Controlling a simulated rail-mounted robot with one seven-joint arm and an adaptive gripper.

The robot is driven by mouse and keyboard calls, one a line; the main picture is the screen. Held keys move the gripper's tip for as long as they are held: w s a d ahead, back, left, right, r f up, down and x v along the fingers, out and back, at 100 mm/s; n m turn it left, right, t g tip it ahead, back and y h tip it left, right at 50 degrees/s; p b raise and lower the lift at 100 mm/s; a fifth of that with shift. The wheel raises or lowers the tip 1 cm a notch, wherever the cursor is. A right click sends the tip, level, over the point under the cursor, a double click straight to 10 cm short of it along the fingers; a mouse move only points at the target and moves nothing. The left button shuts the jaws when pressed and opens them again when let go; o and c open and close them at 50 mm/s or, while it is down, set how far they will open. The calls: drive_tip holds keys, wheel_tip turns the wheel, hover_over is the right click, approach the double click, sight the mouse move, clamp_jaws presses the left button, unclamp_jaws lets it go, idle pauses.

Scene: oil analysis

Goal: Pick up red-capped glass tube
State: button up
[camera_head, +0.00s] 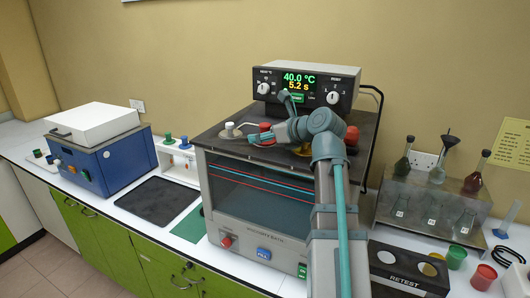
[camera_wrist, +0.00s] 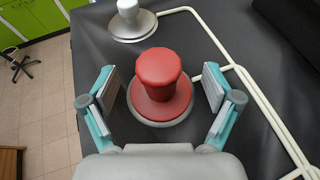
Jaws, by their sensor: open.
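The red cap (camera_wrist: 160,75) of the tube shows in the wrist view, with a wide red collar and a pale ring at the dark top of the bath. The glass below is hidden. My gripper (camera_wrist: 161,100) is open, with one finger on each side of the cap and a gap on both sides. In the head view, my gripper (camera_head: 261,136) is low over the left part of the bath top, and the red cap (camera_head: 265,127) is partly hidden by it.
A white cap (camera_wrist: 130,12) stands close by on the bath top, also visible in the head view (camera_head: 229,128). Another red cap (camera_head: 351,135) is by my arm. The control box (camera_head: 305,88) rises behind. Flasks (camera_head: 438,170) stand on a rack at right.

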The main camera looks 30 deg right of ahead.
drive_tip(key=c, duration=1.7)
drive_tip(key=shift+s, duration=0.1)
